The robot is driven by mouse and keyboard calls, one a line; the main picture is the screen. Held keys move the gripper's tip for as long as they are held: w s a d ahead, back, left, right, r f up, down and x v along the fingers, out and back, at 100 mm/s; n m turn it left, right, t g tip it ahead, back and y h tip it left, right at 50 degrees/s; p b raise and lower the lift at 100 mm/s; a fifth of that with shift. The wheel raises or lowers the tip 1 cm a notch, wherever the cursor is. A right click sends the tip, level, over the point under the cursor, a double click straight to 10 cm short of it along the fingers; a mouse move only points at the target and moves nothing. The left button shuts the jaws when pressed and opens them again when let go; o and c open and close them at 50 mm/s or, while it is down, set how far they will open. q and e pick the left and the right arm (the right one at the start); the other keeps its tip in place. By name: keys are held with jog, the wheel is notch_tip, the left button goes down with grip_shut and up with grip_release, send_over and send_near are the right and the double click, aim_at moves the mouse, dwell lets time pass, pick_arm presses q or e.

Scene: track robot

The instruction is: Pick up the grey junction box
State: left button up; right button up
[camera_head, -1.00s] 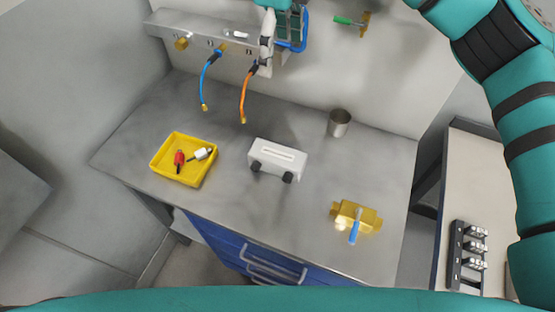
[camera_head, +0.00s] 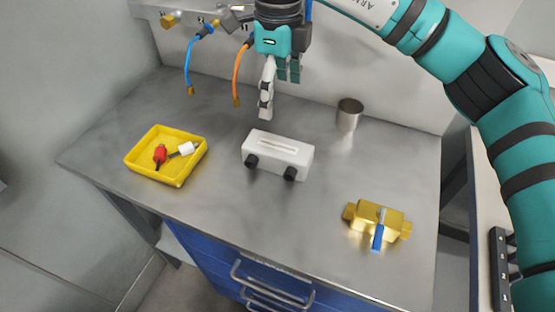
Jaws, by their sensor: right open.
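The grey junction box (camera_head: 279,152) is a pale grey, oblong box with a slot-like recess on top and two black cable glands on its front. It rests near the middle of the metal workbench (camera_head: 225,200). My right gripper (camera_head: 276,98) is open and empty, pointing down above and behind the box, apart from it. One pale finger shows clearly; the other parts of the jaw are partly hidden behind the teal housing. My left gripper is not in the view.
A yellow tray (camera_head: 135,163) with a red and a white connector stands left. A brass valve with a blue handle (camera_head: 378,221) lies front right. A metal cup (camera_head: 348,115) stands back right. Blue and orange hoses (camera_head: 187,68) hang at the back left.

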jog(key=p, duration=0.2)
send_near(278, 146)
jog(key=f, duration=0.5)
jog(key=shift+s+f, duration=0.1)
jog(key=shift+s, duration=0.2)
jog(key=f, duration=0.1)
jog(key=f+p, duration=0.1)
jog(key=f, duration=0.1)
jog(key=f+p, duration=0.1)
jog(key=shift+w+f, duration=0.3)
jog(key=shift+f, duration=0.5)
jog(key=c, duration=1.5)
jog(key=shift+r, duration=0.1)
